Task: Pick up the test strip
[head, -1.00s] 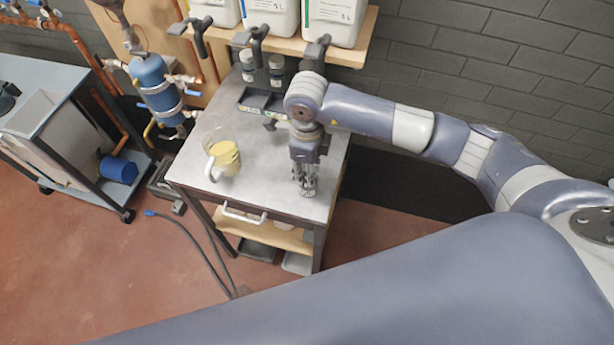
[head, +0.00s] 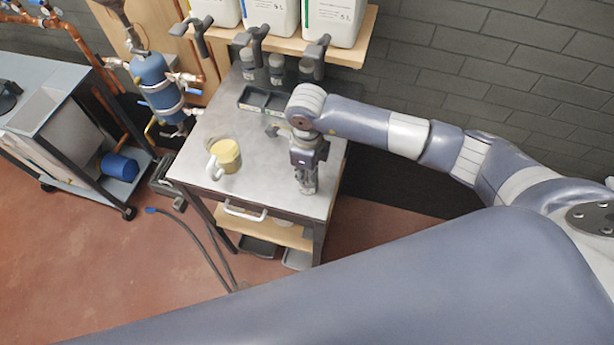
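I cannot make out a test strip in the head view; it may be hidden by my gripper or too small to see. My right gripper (head: 307,188) points down at the front right part of the metal cart top (head: 262,180), with its fingertips at or just above the surface. Its fingers look close together, but I cannot tell whether they are shut or hold anything. My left gripper is not in view.
A measuring jug (head: 223,156) with yellow contents stands left on the cart. A dark divided tray (head: 264,101) lies at the cart's back. White canisters (head: 335,20) stand on the wooden shelf (head: 290,48) above. The cart's middle is clear.

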